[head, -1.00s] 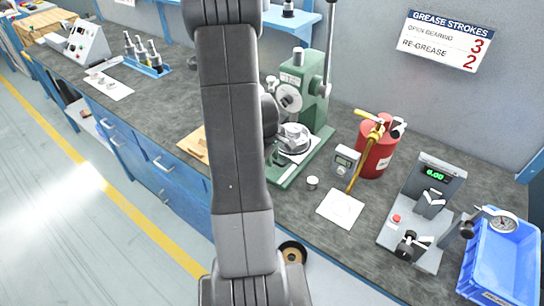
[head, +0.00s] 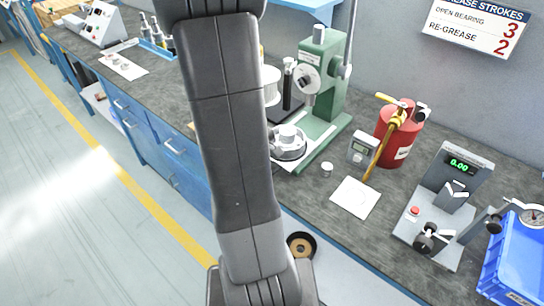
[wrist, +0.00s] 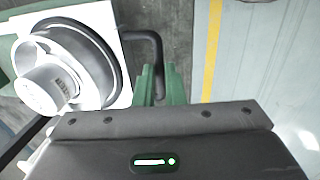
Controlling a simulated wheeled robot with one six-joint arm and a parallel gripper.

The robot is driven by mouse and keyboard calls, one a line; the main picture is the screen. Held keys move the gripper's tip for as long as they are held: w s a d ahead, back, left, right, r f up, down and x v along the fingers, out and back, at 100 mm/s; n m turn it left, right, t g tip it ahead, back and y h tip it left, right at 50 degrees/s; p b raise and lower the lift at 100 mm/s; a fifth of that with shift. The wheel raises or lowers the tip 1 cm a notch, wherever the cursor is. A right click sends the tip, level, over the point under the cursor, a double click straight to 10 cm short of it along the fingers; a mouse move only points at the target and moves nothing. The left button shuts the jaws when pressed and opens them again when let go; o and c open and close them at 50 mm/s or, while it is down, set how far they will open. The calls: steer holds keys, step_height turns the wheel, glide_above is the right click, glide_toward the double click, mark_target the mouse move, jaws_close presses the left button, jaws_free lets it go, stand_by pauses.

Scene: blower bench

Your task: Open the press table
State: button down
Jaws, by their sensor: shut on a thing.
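The green press (head: 325,75) stands on the bench just right of my arm. Its press table carries a round metal fixture (head: 288,148) with a white cylindrical piece, near the front of the green base. In the wrist view the table's white plate (wrist: 118,25) bears the dark-rimmed round fixture (wrist: 88,50) and the white cylinder (wrist: 42,90). A black bar handle (wrist: 157,45) sticks out from the plate. My gripper (wrist: 160,83), with green fingers, is shut on this handle. In the head view my arm hides the gripper and handle.
Right of the press are a small white cup (head: 327,170), a grey meter (head: 362,149), a red grease can (head: 398,140), a paper sheet (head: 355,198), a digital gauge stand (head: 440,215) and a blue bin (head: 512,265). A round black-and-tan object (head: 301,246) is below the bench edge.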

steer(key=shift+s+a, duration=0.35)
steer(key=shift+a, duration=0.1)
steer(key=c, duration=1.5)
jaws_free()
steer(key=shift+r, duration=0.15)
step_height(320, 180, up, 13)
steer(key=s+a+p, duration=0.1)
steer(key=s, duration=0.1)
steer(key=shift+a+r+p, duration=0.15)
steer(key=shift+a+p, duration=0.2)
steer(key=shift+a, duration=0.05)
steer(key=f, duration=0.4)
steer(key=w+d+f+b, duration=0.1)
steer(key=f, duration=0.4)
steer(key=w+d+f, duration=0.1)
steer(key=f, duration=0.3)
steer(key=shift+f+b, duration=0.3)
steer(key=shift+b, duration=0.1)
